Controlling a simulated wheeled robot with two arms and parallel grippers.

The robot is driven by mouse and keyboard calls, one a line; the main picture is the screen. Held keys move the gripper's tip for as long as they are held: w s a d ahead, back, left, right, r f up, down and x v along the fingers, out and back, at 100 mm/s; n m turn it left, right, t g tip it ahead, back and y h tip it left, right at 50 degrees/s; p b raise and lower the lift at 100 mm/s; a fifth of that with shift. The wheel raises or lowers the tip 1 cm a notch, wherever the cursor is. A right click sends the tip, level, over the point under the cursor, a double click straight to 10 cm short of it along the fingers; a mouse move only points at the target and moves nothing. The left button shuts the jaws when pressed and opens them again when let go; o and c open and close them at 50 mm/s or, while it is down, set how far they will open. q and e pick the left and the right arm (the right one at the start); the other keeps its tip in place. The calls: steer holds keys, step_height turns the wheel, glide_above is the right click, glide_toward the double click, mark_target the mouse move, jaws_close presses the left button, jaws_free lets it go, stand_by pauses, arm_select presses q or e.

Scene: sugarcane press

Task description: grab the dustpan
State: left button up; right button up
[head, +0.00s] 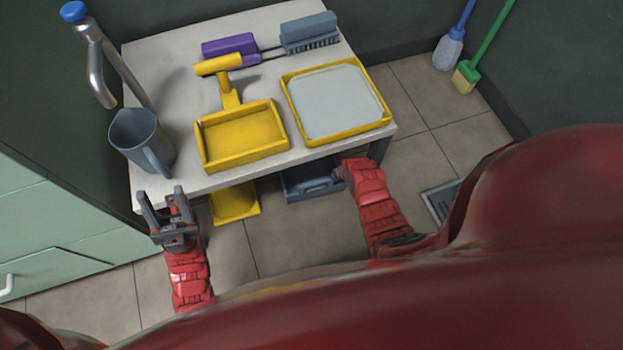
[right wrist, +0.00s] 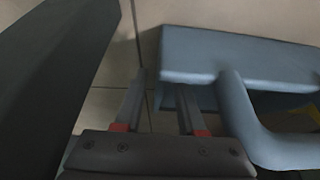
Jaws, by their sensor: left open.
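A yellow dustpan (head: 243,135) lies on the table, its upright handle (head: 219,65) towards the back. A blue-grey dustpan-like thing (head: 313,187) sits low under the table's front edge, partly hidden. A blue-grey thing with a curved handle (right wrist: 240,60), perhaps the same one, shows in the right wrist view. My left gripper (head: 164,205) is open and empty at the table's front left edge. My right gripper (head: 344,172) is by the front right edge; its fingers (right wrist: 157,108) stand apart in the wrist view, the right finger overlapping the blue-grey thing. I cannot tell whether they touch.
On the table (head: 180,80) are a grey jug (head: 140,138), a purple brush (head: 230,47), a grey brush (head: 309,32) and a yellow tray (head: 386,120) with a pale surface. A yellow piece (head: 235,204) is below the table. A blue mop (head: 449,50) and green broom (head: 467,76) stand back right.

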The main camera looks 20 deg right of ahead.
jaws_close()
stand_by(1.2)
